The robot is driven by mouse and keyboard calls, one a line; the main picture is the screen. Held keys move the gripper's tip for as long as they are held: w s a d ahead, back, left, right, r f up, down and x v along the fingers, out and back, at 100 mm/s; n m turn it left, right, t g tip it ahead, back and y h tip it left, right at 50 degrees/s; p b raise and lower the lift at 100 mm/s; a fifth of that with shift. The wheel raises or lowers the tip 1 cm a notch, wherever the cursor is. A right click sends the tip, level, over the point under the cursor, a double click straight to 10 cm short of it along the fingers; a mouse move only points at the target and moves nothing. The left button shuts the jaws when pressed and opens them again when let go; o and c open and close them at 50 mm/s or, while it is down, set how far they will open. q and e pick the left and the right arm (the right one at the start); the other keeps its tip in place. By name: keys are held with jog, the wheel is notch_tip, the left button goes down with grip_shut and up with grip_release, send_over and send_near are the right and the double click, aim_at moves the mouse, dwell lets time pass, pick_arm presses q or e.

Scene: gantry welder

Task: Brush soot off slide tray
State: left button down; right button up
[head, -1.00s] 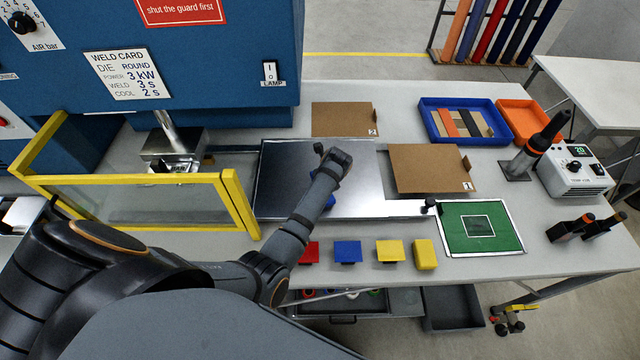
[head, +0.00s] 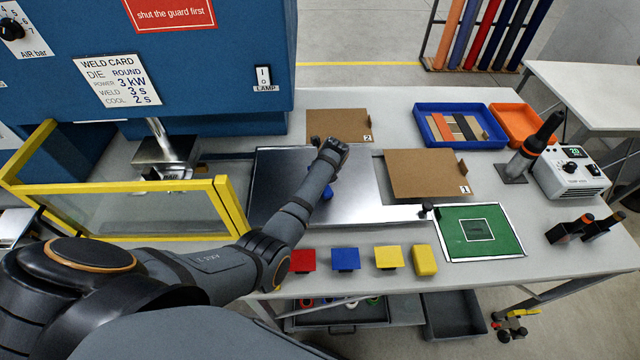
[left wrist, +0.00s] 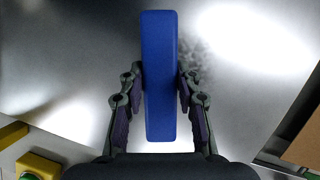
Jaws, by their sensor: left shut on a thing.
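The slide tray (head: 355,195) is a shiny flat metal plate in the middle of the bench. My left gripper (left wrist: 160,78) is shut on a blue block-shaped brush (left wrist: 160,30), one finger on each side of it. The brush is over the tray; a bit of its blue (head: 318,189) shows beside my arm in the head view. Whether it touches the plate I cannot tell. A patch of dark speckles, like soot (left wrist: 192,55), shows on the plate just right of the brush in the left wrist view. My right gripper is out of view.
A yellow-framed guard (head: 230,205) stands left of the tray. Cardboard pieces (head: 425,172) lie right of and behind it. Red (head: 302,260), blue (head: 345,259) and yellow blocks (head: 387,258) line the front edge. A green mat (head: 500,230) lies to the right.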

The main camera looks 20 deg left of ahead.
pick_arm(q)
jog(key=shift+w+a+f+b, duration=0.1)
jog(key=shift+w+a+b, duration=0.15)
jog(key=shift+w, duration=0.2)
jog(key=shift+w+a+f+b, duration=0.1)
jog(key=shift+w+a+b, duration=0.1)
jog(key=shift+w, duration=0.25)
jog(key=shift+w+a+r, duration=0.1)
jog(key=shift+w+r, duration=0.05)
jog(key=shift+w, duration=0.05)
jog(key=w+b, duration=0.1)
jog(key=w+a+b, duration=0.1)
jog(key=w+b, duration=0.1)
jog(key=shift+w+a+f, duration=0.1)
jog(key=shift+a+f, duration=0.1)
jog(key=shift+a, duration=0.05)
jog(key=shift+r, duration=0.2)
